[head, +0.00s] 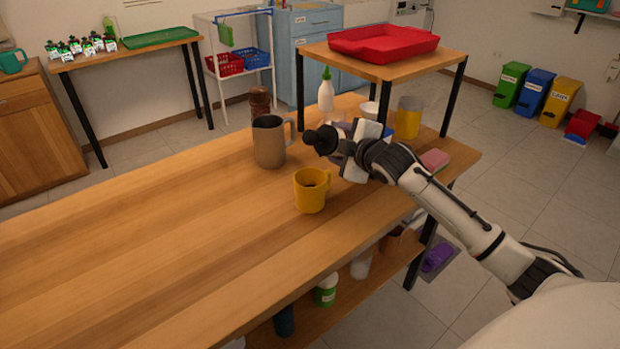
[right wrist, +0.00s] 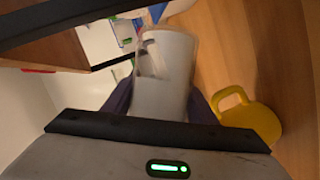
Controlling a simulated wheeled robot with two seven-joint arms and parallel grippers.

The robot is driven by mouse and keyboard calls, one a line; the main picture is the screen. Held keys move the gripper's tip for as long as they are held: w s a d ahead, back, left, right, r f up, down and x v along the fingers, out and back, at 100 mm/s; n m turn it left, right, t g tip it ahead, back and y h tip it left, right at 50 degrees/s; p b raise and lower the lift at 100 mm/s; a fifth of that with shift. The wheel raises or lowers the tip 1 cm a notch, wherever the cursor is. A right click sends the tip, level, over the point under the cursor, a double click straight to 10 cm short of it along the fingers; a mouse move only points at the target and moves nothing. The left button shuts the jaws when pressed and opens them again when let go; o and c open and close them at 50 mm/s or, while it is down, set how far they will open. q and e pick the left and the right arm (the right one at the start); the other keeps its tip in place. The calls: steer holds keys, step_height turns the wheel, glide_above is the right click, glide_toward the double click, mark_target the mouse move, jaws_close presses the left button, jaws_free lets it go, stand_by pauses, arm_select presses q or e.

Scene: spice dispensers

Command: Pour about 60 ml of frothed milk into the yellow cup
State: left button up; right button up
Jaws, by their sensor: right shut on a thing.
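The yellow cup (head: 309,195) stands upright on the wooden table with its handle to the right; something dark shows inside it. It also shows in the right wrist view (right wrist: 255,122). My right gripper (head: 345,140) is above the table, behind and right of the cup. In the right wrist view it (right wrist: 160,105) is shut on a pale grey-white container (right wrist: 165,75). The container's contents are not visible, and in the head view my gripper and wrist mostly hide it. A brown pitcher (head: 268,145) stands upright left of my right gripper. My left gripper is not in view.
A white squeeze bottle (head: 326,95), a brown mill (head: 260,103), a white bowl (head: 369,111) and a yellow container (head: 409,118) stand farther back. A raised shelf with a red tray (head: 384,44) is at the back right. The table's left half is clear.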

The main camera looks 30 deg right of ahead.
arm_select(q)
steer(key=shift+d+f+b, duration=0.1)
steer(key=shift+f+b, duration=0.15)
steer(key=shift+b, duration=0.1)
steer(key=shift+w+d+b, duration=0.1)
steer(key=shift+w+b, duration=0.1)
steer(key=shift+b, duration=0.15)
arm_select(e)
steer(key=shift+r+n, duration=0.2)
steer(key=shift+n, duration=0.1)
arm_select(q)
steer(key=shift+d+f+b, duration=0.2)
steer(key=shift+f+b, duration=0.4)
steer(key=shift+b, duration=0.2)
arm_select(e)
steer(key=shift+r+n+t+h, duration=0.3)
steer(key=shift+r+n+h, duration=0.1)
stand_by(1.8)
